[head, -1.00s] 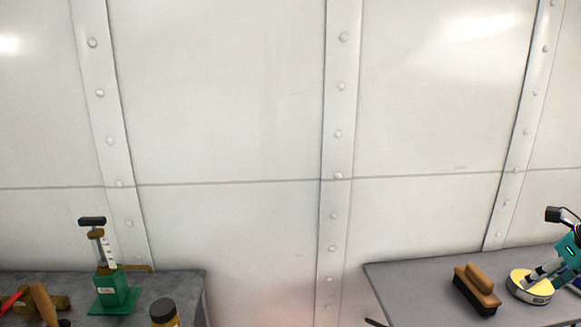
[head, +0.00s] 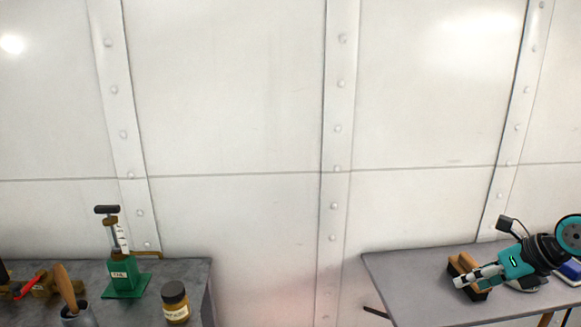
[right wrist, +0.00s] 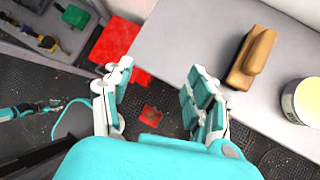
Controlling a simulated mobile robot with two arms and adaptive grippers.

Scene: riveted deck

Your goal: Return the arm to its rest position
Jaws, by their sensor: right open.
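My right gripper (head: 466,281) is at the right of the head view, in front of the right table and covering part of the brush. In the right wrist view the gripper (right wrist: 160,78) is open, with its two fingers apart and nothing between them. The fingers are over the floor beside the table edge. A teal and dark part of what looks like my left arm (right wrist: 28,110) shows at the left of the right wrist view. Its jaw state is unclear.
The right table (head: 405,285) holds a wooden brush (right wrist: 253,58) and a round yellow-and-white tin (right wrist: 303,100). The left table (head: 200,275) holds a green pump (head: 122,280) and a dark-lidded jar (head: 175,303). A gap separates the tables; a riveted wall stands behind.

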